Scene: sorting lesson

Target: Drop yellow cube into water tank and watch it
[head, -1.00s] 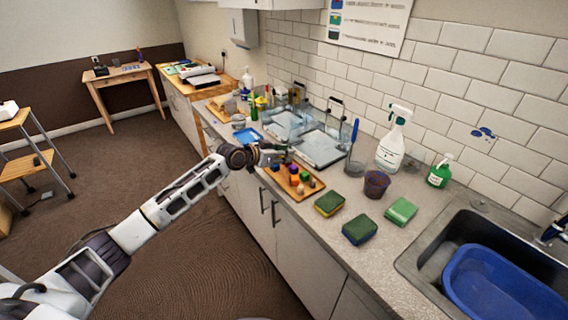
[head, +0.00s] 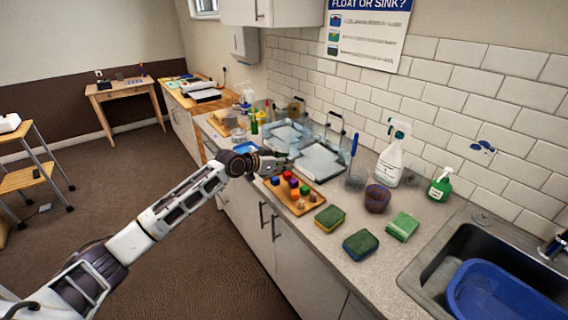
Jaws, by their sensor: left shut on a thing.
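My left gripper (head: 276,160) is above the far end of a wooden tray (head: 315,203), beside the nearer water tank. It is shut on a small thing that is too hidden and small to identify. My right gripper is out of view.
Green and yellow sponges (head: 330,217) lie in front of the tray. A dark red cup (head: 377,198), a clear glass (head: 356,178), a white spray bottle (head: 392,155) and a green soap bottle (head: 441,185) stand to the right. A sink with a blue basin (head: 490,292) is at far right.

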